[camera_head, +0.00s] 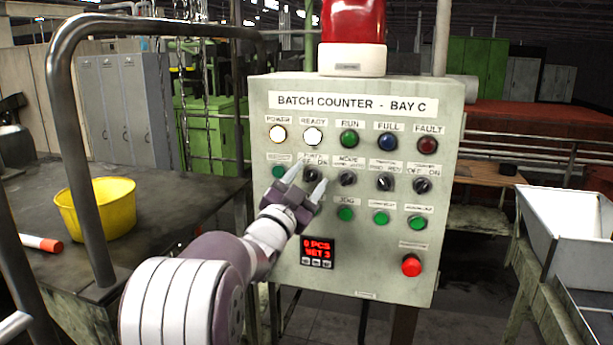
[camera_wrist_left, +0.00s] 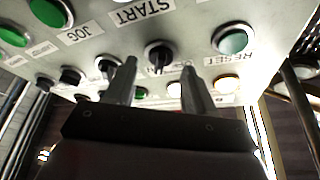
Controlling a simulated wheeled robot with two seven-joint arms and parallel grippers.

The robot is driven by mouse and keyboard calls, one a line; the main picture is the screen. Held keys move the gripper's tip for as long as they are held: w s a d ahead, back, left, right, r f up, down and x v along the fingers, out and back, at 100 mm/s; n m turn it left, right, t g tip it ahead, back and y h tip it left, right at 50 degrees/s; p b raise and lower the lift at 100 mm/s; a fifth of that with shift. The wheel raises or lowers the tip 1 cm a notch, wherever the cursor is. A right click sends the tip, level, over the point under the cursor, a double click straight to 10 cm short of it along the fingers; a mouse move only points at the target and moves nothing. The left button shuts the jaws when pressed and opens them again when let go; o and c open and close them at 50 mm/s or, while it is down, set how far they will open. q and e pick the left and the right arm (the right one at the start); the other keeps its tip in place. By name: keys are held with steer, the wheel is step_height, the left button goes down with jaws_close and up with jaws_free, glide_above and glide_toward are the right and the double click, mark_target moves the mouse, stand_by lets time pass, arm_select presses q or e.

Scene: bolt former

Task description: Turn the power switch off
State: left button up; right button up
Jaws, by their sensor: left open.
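The power switch looks to be the leftmost black rotary knob (camera_head: 311,175) on the grey control panel (camera_head: 290,90), under a small label with OFF and ON. It also shows in the left wrist view (camera_wrist_left: 158,55), which sees the panel upside down. My left gripper (camera_head: 306,181) is open in front of the panel, one fingertip on each side of this knob in the picture. In the left wrist view, my left gripper (camera_wrist_left: 158,80) has the knob between and just beyond its tips. I cannot tell whether they touch it. My right gripper is not in view.
The POWER lamp (camera_head: 278,134) and READY lamp (camera_head: 313,136) glow whitish. Beside the switch are a green RESET button (camera_wrist_left: 232,40) and the MODE knob (camera_head: 347,178). A red button (camera_head: 411,265) is lower right. A yellow bucket (camera_head: 97,208) stands left, behind a metal rail (camera_head: 85,150).

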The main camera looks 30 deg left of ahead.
arm_select(q)
steer(key=shift+w+f, duration=0.15)
steer(key=shift+w, duration=0.2)
steer(key=c, duration=0.4)
jaws_close()
steer(key=shift+f+n+b, duration=0.2)
steer(key=shift+n+b, duration=0.2)
steer(key=shift+b, duration=0.3)
steer(key=n+y+b, duration=0.2)
steer(key=n+b, duration=0.2)
steer(key=n+y+b, duration=0.3)
steer(key=n+b, duration=0.2)
steer(key=shift+d+f+n, duration=0.1)
steer(key=shift+d+n, duration=0.05)
steer(key=shift+n, duration=0.15)
steer(key=n+g+y+b, duration=0.1)
steer(key=n+b, duration=0.1)
steer(key=n, duration=0.1)
steer(key=shift+y, duration=0.4)
steer(key=shift+r+n+g+y, duration=0.25)
steer(key=shift+n+y, duration=0.15)
steer(key=shift+n, duration=0.55)
steer(key=shift+r+n+g+y, duration=0.15)
steer(key=shift+n+g+y, duration=0.2)
steer(key=shift+n, duration=0.6)
steer(key=shift+n+y, duration=0.25)
steer(key=shift+n, duration=0.05)
